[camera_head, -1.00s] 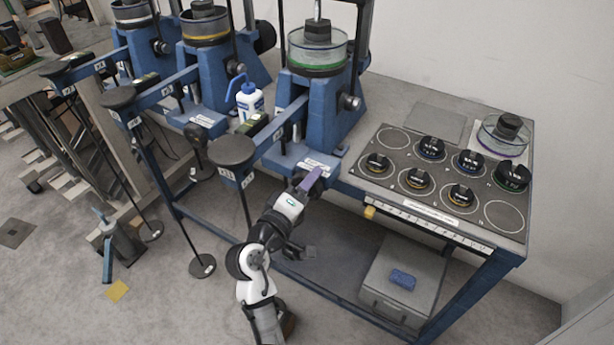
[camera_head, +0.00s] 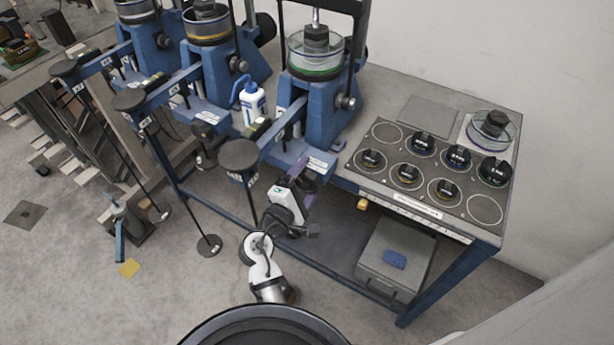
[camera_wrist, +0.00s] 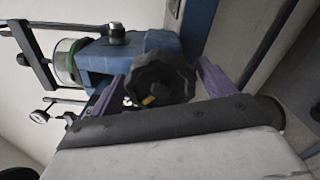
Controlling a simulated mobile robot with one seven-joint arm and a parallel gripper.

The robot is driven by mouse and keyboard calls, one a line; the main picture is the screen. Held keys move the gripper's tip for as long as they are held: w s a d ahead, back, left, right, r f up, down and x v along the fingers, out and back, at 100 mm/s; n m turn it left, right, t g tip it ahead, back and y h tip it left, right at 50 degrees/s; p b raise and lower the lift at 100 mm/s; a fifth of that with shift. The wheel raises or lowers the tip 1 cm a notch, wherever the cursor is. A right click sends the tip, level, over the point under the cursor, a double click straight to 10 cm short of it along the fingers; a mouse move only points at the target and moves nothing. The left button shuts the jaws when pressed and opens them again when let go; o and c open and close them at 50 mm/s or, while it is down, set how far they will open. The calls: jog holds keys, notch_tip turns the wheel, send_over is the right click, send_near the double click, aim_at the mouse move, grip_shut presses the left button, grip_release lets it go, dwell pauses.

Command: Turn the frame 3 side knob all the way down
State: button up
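A black lobed knob (camera_wrist: 165,72) with a small yellow mark faces me in the wrist view, in front of the nearest blue frame (camera_head: 322,110), which carries a green-rimmed clear container. My gripper (camera_wrist: 160,78) has one purple finger on each side of the knob, set apart about its width. I cannot tell whether the fingers touch it. In the head view my gripper (camera_head: 300,178) is at the low front of this frame, and it hides the knob there. The frame's number is too small to read.
The frame's lever ends in a black round pad (camera_head: 238,155), left of my gripper. A panel with round weights (camera_head: 422,175) lies right on the bench. A white-blue bottle (camera_head: 250,103) stands between frames. A grey box (camera_head: 390,262) sits below. Floor in front is open.

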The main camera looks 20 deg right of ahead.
jog(key=shift+w+a+f+b+v, duration=0.1)
jog(key=shift+f+b+v, duration=0.05)
jog(key=shift+v, duration=0.9)
jog(key=shift+w+a+f+b+v, duration=0.1)
jog(key=shift+f+b+v, duration=0.1)
jog(key=shift+v, duration=0.9)
jog(key=shift+w+f+b+v, duration=0.1)
jog(key=shift+f+b+v, duration=0.05)
jog(key=shift+v, duration=0.9)
jog(key=shift+d, duration=0.1)
jog(key=x, duration=0.6)
jog(key=shift+s+d+r+p, duration=0.2)
jog(key=shift+s+r+p, duration=0.1)
jog(key=shift+r, duration=0.1)
jog(key=shift+a+f+m+b, duration=0.1)
jog(key=shift+f+m+b, duration=0.3)
jog(key=shift+b, duration=0.5)
jog(key=shift+w+m+b, duration=0.1)
jog(key=shift+m+b, duration=0.3)
jog(key=shift+b, duration=0.1)
jog(key=m+b, duration=0.2)
jog(key=shift+r+m+b, duration=0.35)
jog(key=shift+m, duration=0.05)
